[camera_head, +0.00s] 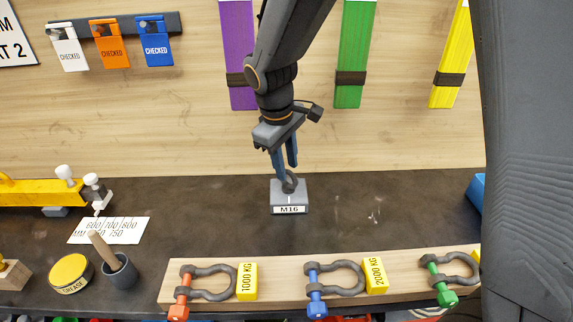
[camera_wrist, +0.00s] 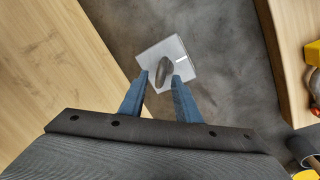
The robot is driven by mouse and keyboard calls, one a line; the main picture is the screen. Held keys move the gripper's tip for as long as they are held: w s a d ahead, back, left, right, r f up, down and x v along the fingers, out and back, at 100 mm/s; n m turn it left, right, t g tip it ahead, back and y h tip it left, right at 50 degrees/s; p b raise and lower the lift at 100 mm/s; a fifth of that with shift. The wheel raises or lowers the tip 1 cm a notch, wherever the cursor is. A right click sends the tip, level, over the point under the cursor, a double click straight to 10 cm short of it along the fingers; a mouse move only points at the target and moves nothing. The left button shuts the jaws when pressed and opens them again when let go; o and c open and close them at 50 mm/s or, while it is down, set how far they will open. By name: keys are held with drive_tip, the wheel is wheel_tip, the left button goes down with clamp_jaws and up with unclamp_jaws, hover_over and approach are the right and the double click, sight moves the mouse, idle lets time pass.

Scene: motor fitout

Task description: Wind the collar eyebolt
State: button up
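The collar eyebolt (camera_head: 290,184) is a dark grey ring standing on a light grey block labelled M16 (camera_head: 290,209), on the dark bench top. In the wrist view the eyebolt (camera_wrist: 165,70) shows nearly edge-on over the pale block (camera_wrist: 184,50). My gripper (camera_head: 284,167) points down at the ring from above, its blue fingers apart. In the wrist view my gripper (camera_wrist: 161,77) has a fingertip on either side of the ring's near end, and the ring does not look clamped. The eyebolt's shank is hidden.
In front, a wooden board (camera_head: 210,268) holds shackles with red, blue and green pins. A grease tin (camera_head: 70,271) and a cup with a brush (camera_head: 121,271) stand at left, near a yellow beam (camera_head: 35,192). Purple, green and yellow slings hang on the wall behind.

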drive_tip(key=shift+f, duration=0.45)
drive_tip(key=shift+c, duration=0.5)
clamp_jaws()
drive_tip(key=shift+m, duration=0.6)
drive_tip(key=m, duration=0.3)
drive_tip(key=shift+w+m+g+h+p, duration=0.2)
drive_tip(key=shift+m+g+h+p, duration=0.1)
drive_tip(key=shift+p, duration=0.1)
drive_tip(key=shift+w+r+m+g+p, duration=0.1)
drive_tip(key=shift+m+g+p, duration=0.15)
drive_tip(key=shift+m, duration=1)
drive_tip(key=shift+w+m+g+p, duration=0.15)
drive_tip(key=shift+m+g, duration=0.1)
drive_tip(key=shift+m, duration=1)
drive_tip(key=shift+s, duration=0.1)
